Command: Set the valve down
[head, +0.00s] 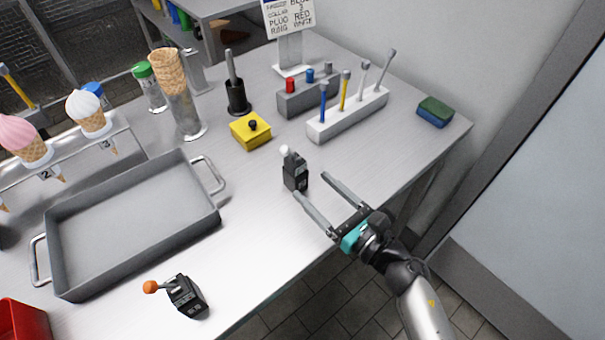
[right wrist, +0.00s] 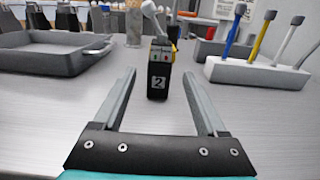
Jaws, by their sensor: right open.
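A small black valve (head: 295,172) with a white-knobbed lever stands upright on the metal table. My right gripper (head: 311,185) is open and empty. Its fingertips point at this valve, which appears centred between the fingers (right wrist: 159,73) in the wrist view. In the head view the valve is just beyond the tips, with no visible contact. A second black valve (head: 187,296) with an orange knob rests near the front edge at the lower left. My left gripper is out of view.
A grey tray (head: 212,219) lies at left. A yellow box (head: 262,131), grey block (head: 290,103) and white rack of coloured sticks (head: 350,122) stand behind the valve. A green sponge (head: 435,110) lies far right. Table around the valve is clear.

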